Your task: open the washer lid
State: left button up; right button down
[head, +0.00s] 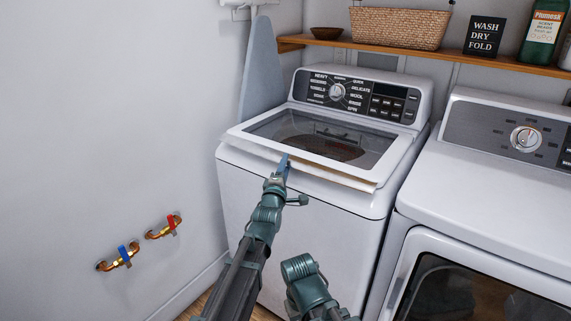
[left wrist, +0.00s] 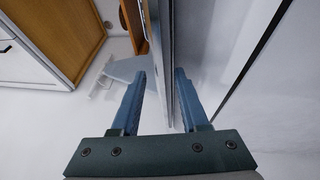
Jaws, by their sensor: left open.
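The washer (head: 300,225) is the white top-loader at the centre of the head view. Its lid (head: 375,178) has a white frame around a dark glass pane. The lid's front edge stands slightly above the body, with a thin tan strip showing under it. My left gripper (head: 284,163) is at the front edge, left of its middle. In the left wrist view the open left gripper (left wrist: 160,75) has a long pale edge running between or just beyond its fingers. I cannot tell whether they touch it. My right gripper is not in view; only part of that arm shows.
The dryer (head: 500,190) stands close on the right. A wooden shelf (head: 455,60) with a basket (head: 400,27) and bottle (head: 540,35) hangs behind. An ironing board (head: 262,70) leans at the back left. Pipe valves (head: 125,256) stick out of the left wall.

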pick_arm(q)
jog(key=shift+w, duration=0.2)
grip_shut()
dwell(1.3)
